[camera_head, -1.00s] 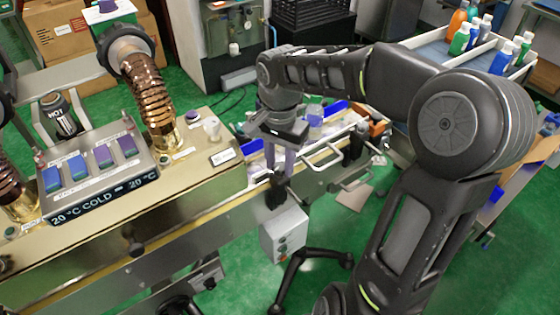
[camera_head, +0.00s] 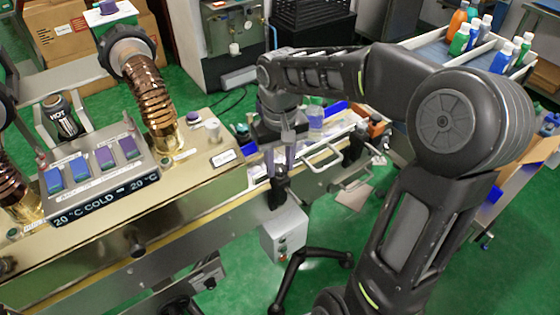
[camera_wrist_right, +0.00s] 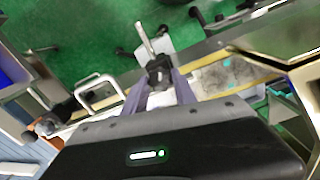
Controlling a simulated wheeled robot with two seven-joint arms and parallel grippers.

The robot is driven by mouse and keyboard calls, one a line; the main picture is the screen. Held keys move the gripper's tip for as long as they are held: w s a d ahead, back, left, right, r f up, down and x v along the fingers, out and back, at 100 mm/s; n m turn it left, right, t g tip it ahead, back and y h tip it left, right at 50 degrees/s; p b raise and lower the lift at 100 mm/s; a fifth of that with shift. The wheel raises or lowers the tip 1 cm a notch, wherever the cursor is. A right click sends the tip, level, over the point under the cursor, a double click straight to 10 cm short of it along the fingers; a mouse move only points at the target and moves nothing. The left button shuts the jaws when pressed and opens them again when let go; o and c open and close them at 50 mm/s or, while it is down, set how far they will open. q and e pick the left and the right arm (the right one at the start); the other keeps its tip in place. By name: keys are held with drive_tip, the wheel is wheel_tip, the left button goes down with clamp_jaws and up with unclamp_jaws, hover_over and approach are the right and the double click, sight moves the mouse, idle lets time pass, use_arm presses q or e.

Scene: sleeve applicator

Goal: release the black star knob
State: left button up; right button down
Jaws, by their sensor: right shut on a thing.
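The black star knob (camera_head: 279,192) sits at the front edge of the long steel machine, low in the middle of the head view. My right gripper (camera_head: 280,168) reaches down onto it from above, with its purple-grey fingers on either side of the knob. In the right wrist view the knob (camera_wrist_right: 158,70) shows between the two fingertips (camera_wrist_right: 160,82), with a light metal rod beyond it. The right gripper is shut on the knob. My left gripper is in neither view.
A second dark knob (camera_head: 135,242) is on the machine's front to the left. A steel loop handle (camera_head: 324,158) is close to the right of the gripper. A grey control box (camera_head: 284,234) hangs below. A copper hose (camera_head: 150,95) rises at left.

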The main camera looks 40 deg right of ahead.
sight(280, 168)
drive_tip(key=n, duration=0.5)
idle(0.4)
drive_tip(key=c, duration=1)
unclamp_jaws()
wheel_tip(280, 168, up, 8)
drive_tip(key=shift+f, duration=0.1)
drive_tip(key=shift+s, duration=0.1)
